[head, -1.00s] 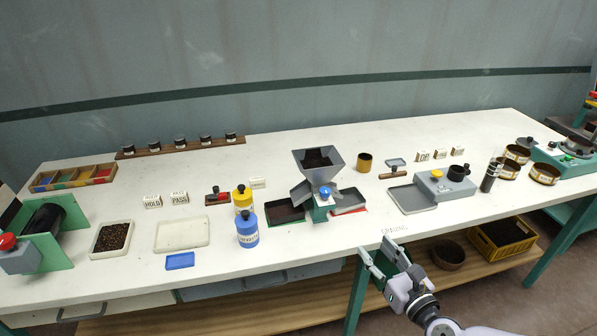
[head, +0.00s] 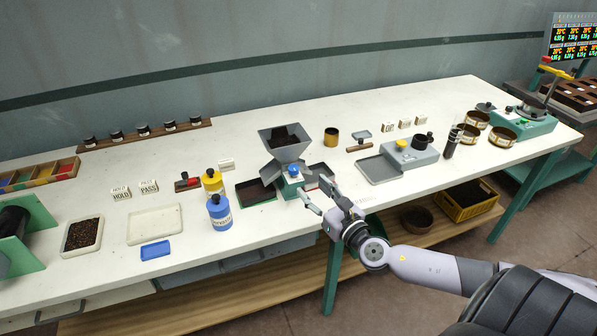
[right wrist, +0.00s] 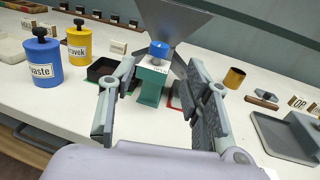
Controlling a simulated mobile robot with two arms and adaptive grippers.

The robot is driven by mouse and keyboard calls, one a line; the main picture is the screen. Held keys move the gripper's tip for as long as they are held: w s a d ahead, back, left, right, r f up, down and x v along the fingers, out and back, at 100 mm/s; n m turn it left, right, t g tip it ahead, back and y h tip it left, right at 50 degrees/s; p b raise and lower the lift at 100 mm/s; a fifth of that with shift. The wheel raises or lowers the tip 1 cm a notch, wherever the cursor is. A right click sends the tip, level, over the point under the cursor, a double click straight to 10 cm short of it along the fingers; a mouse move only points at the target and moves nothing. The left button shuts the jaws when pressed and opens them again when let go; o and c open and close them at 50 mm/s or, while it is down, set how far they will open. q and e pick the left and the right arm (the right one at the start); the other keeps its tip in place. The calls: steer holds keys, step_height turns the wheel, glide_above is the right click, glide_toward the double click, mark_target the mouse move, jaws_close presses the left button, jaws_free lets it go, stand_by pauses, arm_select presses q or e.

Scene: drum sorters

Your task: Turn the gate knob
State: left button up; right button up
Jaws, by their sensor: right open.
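The gate knob (head: 293,170) is a blue round knob on the green front of a grey hopper sorter (head: 285,142). In the right wrist view the knob (right wrist: 158,50) stands above a white label on the green post, straight ahead between my fingers. My right gripper (head: 315,196) is open and empty, just in front of the sorter and a little below the knob. In the right wrist view its two fingers (right wrist: 160,105) are spread wide, apart from the knob. Dark granules lie in the hopper. My left gripper is not in view.
Dark trays (head: 256,192) flank the sorter. A blue bottle (head: 219,214) and a yellow bottle (head: 212,182) stand to its left. A grey tray (head: 379,169) and a grey device (head: 412,153) lie to the right. The table front (head: 290,225) is mostly clear.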

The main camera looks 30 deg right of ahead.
mark_target(296, 171)
steer(key=w+p, duration=0.1)
steer(key=w, duration=0.7)
steer(key=shift+d, duration=0.15)
steer(key=shift+c, duration=0.5)
jaws_close()
